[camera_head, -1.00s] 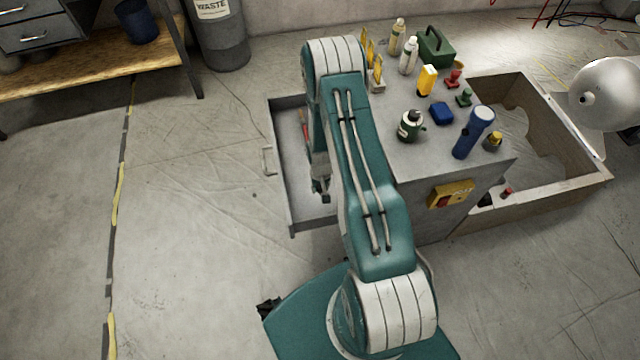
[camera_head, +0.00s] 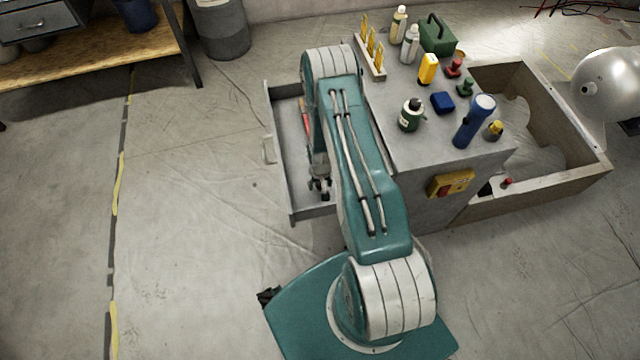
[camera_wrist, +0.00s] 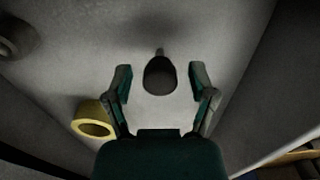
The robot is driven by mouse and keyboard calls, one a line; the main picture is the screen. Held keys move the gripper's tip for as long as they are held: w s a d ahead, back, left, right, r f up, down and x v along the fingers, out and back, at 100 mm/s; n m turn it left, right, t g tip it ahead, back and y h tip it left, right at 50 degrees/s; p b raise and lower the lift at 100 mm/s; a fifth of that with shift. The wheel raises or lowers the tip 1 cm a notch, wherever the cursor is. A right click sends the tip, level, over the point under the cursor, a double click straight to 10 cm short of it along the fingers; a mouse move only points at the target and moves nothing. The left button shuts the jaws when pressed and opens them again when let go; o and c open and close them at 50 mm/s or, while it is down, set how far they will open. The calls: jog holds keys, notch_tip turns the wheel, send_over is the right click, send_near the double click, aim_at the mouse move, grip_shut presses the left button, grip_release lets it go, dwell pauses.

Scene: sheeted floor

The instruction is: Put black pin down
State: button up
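The black pin (camera_wrist: 159,78), with a dark rounded head and a thin stem, lies in the wrist view between the two fingers of my gripper (camera_wrist: 160,84). There are clear gaps on both sides, so the fingers are open and not touching it. In the head view, my gripper (camera_head: 320,188) is down inside the open drawer (camera_head: 293,195) on the left side of the grey cabinet. The pin cannot be made out there. Whether the pin rests fully on the drawer floor is hard to tell.
In the wrist view, a yellow ring (camera_wrist: 92,120) lies left of my gripper and a grey round object (camera_wrist: 14,36) sits at the upper left. Drawer walls stand close on both sides. Bottles and a blue flashlight (camera_head: 473,122) stand on the cabinet top (camera_head: 400,160).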

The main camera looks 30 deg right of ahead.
aim_at(320, 184)
notch_tip(320, 184, up, 12)
dwell(0.8)
jog(key=shift+r, duration=0.1)
